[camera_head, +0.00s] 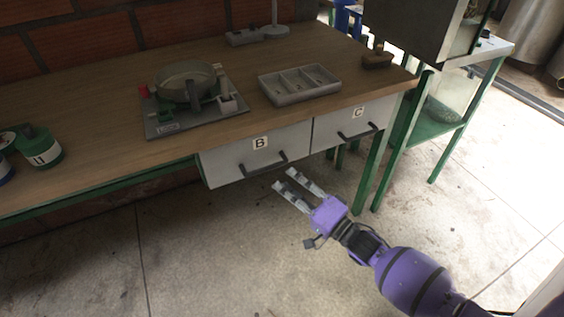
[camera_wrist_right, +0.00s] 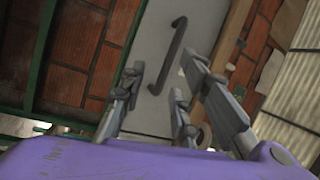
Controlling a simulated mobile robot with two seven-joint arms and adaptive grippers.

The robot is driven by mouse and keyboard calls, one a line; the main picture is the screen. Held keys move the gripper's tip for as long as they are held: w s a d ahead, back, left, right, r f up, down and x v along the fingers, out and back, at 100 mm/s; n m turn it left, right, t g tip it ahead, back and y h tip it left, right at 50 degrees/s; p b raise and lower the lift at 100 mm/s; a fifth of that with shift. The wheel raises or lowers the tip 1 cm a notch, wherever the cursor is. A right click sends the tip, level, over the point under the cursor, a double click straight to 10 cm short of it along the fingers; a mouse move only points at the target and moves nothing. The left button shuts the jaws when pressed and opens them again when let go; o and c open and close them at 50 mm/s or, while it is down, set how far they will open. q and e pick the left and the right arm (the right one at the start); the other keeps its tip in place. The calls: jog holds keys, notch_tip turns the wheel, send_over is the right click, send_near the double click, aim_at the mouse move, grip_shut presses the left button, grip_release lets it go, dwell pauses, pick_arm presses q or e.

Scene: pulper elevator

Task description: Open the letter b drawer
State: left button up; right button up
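The letter B drawer (camera_head: 225,165) is a light grey front under the wooden tabletop, marked with a B label (camera_head: 260,143). It looks closed. Its dark bar handle (camera_head: 265,165) runs along the lower part of the front. My right gripper (camera_head: 291,181) is open and empty, just in front of and slightly below the handle, apart from it. In the right wrist view the fingers (camera_wrist_right: 160,85) are spread, with a dark handle (camera_wrist_right: 168,58) on the grey drawer front (camera_wrist_right: 155,30) beyond them. My left gripper is not in view.
The letter C drawer (camera_head: 345,118) sits to the right, with its own handle (camera_head: 358,132). A grey tray (camera_head: 300,97), a round pan on a plate (camera_head: 185,125) and a green container (camera_head: 40,150) stand on the tabletop. Green table legs (camera_head: 372,170) stand right; floor in front is clear.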

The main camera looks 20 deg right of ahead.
aim_at(267, 167)
jog(key=shift+m, duration=0.9)
jog(key=x, duration=0.5)
jog(key=a+r+x, duration=0.1)
jog(key=x, duration=0.1)
jog(key=shift+r+b, duration=0.15)
jog(key=shift+b, duration=0.25)
jog(key=shift+w+a, duration=0.1)
grip_shut()
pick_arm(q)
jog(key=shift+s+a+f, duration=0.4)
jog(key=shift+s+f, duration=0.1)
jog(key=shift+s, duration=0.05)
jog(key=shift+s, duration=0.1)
